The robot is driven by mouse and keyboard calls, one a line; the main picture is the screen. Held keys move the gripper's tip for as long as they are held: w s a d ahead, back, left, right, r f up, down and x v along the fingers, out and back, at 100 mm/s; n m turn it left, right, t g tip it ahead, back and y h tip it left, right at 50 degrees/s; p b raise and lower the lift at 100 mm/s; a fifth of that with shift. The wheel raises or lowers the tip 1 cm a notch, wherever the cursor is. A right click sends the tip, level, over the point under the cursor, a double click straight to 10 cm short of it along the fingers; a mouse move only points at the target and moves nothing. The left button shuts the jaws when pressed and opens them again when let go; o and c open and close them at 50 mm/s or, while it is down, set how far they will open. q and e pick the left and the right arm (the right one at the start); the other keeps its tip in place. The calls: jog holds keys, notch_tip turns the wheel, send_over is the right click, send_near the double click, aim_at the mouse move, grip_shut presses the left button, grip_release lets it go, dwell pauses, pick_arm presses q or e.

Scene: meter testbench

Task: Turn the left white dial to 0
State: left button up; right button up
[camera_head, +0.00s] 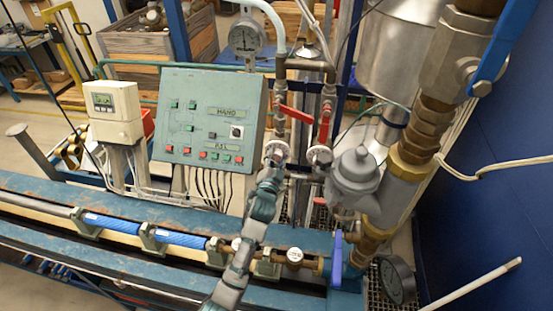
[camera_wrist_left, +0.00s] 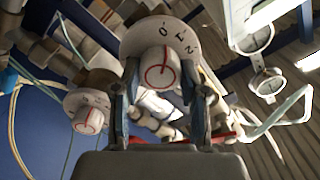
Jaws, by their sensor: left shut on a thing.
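The left white dial (camera_head: 276,149) is on the pipework right of the green control panel. My left gripper (camera_head: 273,163) reaches up to it from below and covers part of it. In the left wrist view, the fingers of the left gripper (camera_wrist_left: 160,95) are closed on both sides of the knob of the left white dial (camera_wrist_left: 160,68). Its knob face has a red line and circle, and its rim shows numbers, including a 0, at the upper right. The right white dial (camera_head: 320,155) stands apart; it shows at left in the left wrist view (camera_wrist_left: 88,119). My right gripper is out of view.
Red valve handles (camera_head: 296,115) sit just above the dials. A pressure gauge (camera_head: 246,38) stands above the green control panel (camera_head: 208,117). A grey meter body (camera_head: 354,178) is close on the right. A blue bench beam (camera_head: 130,208) runs below.

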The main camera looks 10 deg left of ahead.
pick_arm(q)
jog(key=shift+f+n, duration=0.5)
jog(key=shift+n, duration=0.4)
jog(key=o, duration=1.1)
jog(key=shift+o, duration=0.2)
jog(key=shift+r, duration=0.1)
jog(key=shift+r, duration=0.1)
jog(key=s, duration=1.1)
jog(key=shift+s, duration=0.4)
